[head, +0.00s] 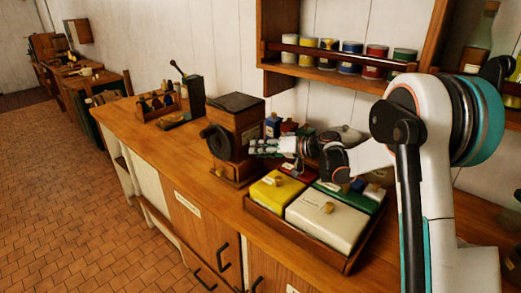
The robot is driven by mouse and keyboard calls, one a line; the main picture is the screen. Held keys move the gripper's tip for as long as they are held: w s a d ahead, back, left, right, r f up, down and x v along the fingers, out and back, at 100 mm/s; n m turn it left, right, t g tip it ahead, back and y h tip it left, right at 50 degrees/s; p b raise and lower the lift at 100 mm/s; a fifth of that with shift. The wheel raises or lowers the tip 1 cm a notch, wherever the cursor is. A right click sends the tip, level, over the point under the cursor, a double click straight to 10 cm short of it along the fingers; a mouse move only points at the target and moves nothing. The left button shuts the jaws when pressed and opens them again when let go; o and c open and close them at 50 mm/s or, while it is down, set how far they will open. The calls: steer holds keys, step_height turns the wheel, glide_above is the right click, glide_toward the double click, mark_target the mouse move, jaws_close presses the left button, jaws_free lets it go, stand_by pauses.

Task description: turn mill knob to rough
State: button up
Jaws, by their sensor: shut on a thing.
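The mill (236,132) is a brown wooden box with a dark top and a small drawer at its base, standing on the wooden counter. A black round knob or wheel (216,142) sits on its left front face. My gripper (262,147) reaches in from the right and its fingers are at the right side of the mill. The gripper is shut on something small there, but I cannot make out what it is. Any rough or fine marking on the mill is too small to read.
A wooden tray (290,238) with several lidded boxes, one yellow (277,187) and one white (322,218), lies below my arm. A shelf (335,73) with several jars hangs above. A rack (157,103) stands further left.

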steer(key=o, duration=1)
steer(key=shift+o, duration=0.2)
steer(key=v, duration=1.2)
steer(key=shift+d, duration=0.1)
steer(key=shift+w, duration=0.1)
